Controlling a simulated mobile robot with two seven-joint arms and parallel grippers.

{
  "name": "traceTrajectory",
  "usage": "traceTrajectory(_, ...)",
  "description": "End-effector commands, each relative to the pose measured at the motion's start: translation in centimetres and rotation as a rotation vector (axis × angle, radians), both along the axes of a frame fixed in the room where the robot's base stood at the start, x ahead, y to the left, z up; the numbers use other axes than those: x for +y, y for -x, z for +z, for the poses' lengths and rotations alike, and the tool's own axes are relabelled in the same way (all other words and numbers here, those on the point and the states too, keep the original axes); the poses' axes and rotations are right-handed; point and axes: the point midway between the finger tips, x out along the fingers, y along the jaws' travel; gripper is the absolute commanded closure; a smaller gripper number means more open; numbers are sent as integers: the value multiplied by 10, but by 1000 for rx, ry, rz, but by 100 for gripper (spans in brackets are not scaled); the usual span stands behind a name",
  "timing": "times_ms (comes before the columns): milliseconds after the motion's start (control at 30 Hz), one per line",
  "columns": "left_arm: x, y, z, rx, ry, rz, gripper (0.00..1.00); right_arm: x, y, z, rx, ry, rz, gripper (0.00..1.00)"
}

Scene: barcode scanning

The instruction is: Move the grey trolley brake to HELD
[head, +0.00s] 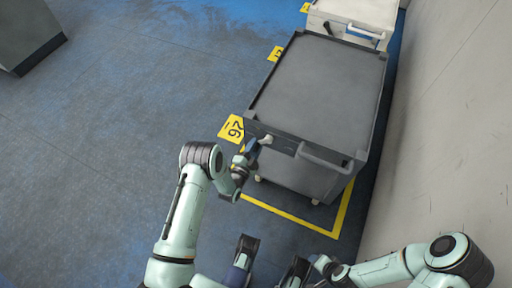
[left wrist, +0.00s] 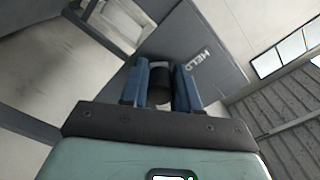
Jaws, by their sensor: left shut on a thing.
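The grey trolley (head: 320,85) stands by the wall on the right, with a flat dark top and a pale handle (head: 325,158) on its near side. My left gripper (head: 260,142) is at the trolley's near left corner. In the left wrist view its two blue fingers (left wrist: 161,88) are shut on a dark, rounded brake lever (left wrist: 160,99). A white HELD label (left wrist: 201,60) is on the grey panel just to the right of the fingers. The lever's other end and any other label are hidden. My right gripper (head: 297,270) is partly visible at the bottom edge, its jaws unclear.
A pale trolley (head: 355,12) stands behind the grey one. Yellow tape (head: 290,216) and a yellow floor marker (head: 231,129) edge the grey trolley's bay. A wall (head: 440,130) is close on the right. The blue-grey floor on the left is open, with a grey block (head: 28,35) far off.

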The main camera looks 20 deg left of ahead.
Motion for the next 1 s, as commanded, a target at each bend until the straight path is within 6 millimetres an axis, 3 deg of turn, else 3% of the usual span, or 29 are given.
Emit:
traceTrajectory(33,10,2,-3,10,-25,18,100,0,1,0,2,-1,1,44)
traceTrajectory(567,15,1,1,1,-55,24,100,1,2,1,4,-2,1,44)
traceTrajectory(600,15,1,1,0,-55,25,66,1,1,1,4,-2,1,44)
traceTrajectory(667,15,1,2,-1,-54,24,47,1,2,1,4,-2,1,44)
traceTrajectory(1000,9,2,1,-1,-45,15,47,1,2,2,4,-2,1,44)
